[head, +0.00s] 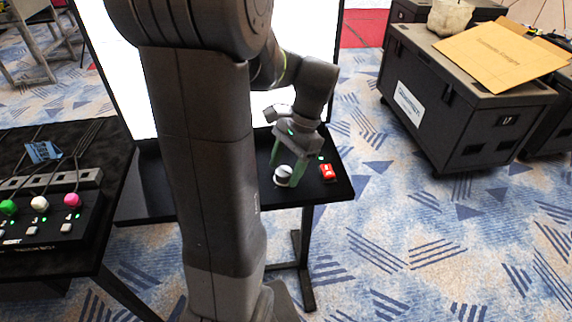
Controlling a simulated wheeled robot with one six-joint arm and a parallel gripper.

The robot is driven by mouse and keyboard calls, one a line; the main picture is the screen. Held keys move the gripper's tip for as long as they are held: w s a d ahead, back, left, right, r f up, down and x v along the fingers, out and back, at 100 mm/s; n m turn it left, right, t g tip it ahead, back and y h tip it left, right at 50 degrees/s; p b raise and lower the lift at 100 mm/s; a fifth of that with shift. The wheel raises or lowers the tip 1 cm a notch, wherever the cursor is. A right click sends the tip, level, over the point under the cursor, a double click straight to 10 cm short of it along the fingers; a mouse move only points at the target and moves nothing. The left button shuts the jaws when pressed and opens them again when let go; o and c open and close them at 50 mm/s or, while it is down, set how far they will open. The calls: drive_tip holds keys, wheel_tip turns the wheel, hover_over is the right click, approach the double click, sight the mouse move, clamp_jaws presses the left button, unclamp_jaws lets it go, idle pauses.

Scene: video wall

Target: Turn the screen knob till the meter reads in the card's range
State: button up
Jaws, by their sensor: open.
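A round white-grey knob (283,174) sits on the small black table (335,192) in front of a bright white screen (120,70). My gripper (287,169) points down at the knob with its green-tinted fingers apart. One finger is on the knob's left and far side, the other on its right. I cannot tell whether either finger touches it. No pointer mark on the knob is clear. I make out no meter reading and no range card; my arm covers much of the screen and table.
A black table at left holds a box with green, white and pink knobs (72,200). Black cases (455,110) stand at right. Patterned carpet is clear at front right.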

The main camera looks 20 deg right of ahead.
drive_tip(key=c, duration=1)
drive_tip(key=shift+r+n, duration=0.1)
drive_tip(key=shift+n, duration=0.2)
